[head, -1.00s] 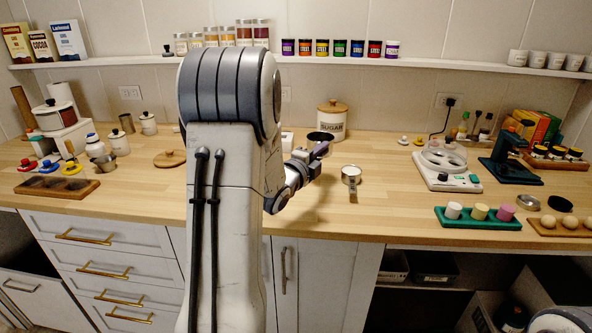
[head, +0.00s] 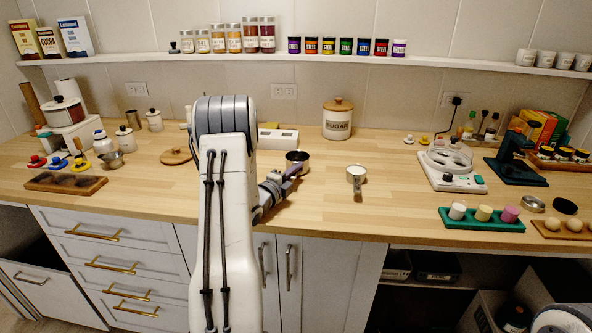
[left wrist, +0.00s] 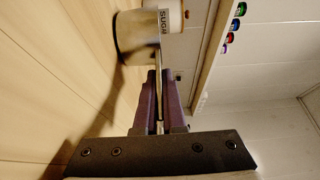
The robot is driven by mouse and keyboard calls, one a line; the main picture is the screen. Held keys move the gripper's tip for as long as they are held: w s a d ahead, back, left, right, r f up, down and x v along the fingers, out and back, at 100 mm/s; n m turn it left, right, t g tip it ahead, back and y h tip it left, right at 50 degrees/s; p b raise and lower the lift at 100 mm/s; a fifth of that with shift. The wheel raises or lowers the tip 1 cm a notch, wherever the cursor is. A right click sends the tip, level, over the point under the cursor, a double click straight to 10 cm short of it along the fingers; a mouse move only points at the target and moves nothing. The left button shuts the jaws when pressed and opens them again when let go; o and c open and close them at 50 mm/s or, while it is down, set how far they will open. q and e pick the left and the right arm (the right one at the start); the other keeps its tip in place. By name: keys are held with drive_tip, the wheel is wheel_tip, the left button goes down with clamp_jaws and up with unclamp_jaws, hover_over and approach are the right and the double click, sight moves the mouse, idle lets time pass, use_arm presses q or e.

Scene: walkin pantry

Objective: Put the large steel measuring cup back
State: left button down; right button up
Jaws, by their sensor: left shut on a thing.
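The large steel measuring cup (head: 297,156) is at the end of my left arm in the head view, its dark inside facing up. My left gripper (head: 290,175) is shut on its handle. In the left wrist view the cup's steel bowl (left wrist: 135,38) lies beyond the purple fingers (left wrist: 160,95), with the handle between them. The cup is over or close to the counter; I cannot tell whether it touches. A second steel measuring cup (head: 356,174) stands on the counter to the right, handle toward me. My right gripper is not in view.
A sugar canister (head: 337,120) and a white box (head: 277,138) stand behind the cup. A scale-like appliance (head: 450,165) and a green tray (head: 482,222) are to the right. A round wooden lid (head: 176,156) lies left of my arm. The counter (head: 320,215) in front is clear.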

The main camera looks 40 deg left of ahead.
use_arm(q)
drive_tip(key=shift+f+b, duration=0.15)
drive_tip(key=shift+b, duration=0.15)
drive_tip(key=c, duration=1)
unclamp_jaws()
drive_tip(key=shift+r, duration=0.2)
drive_tip(key=shift+s+p, duration=0.2)
drive_tip(key=shift+p, duration=0.1)
drive_tip(key=s, duration=0.4)
drive_tip(key=s+d+b, duration=0.1)
drive_tip(key=s, duration=0.2)
drive_tip(key=s+b, duration=0.1)
drive_tip(key=s, duration=0.3)
drive_tip(key=shift+s+d, duration=0.2)
drive_tip(key=shift+s, duration=0.1)
drive_tip(key=shift+w, duration=0.1)
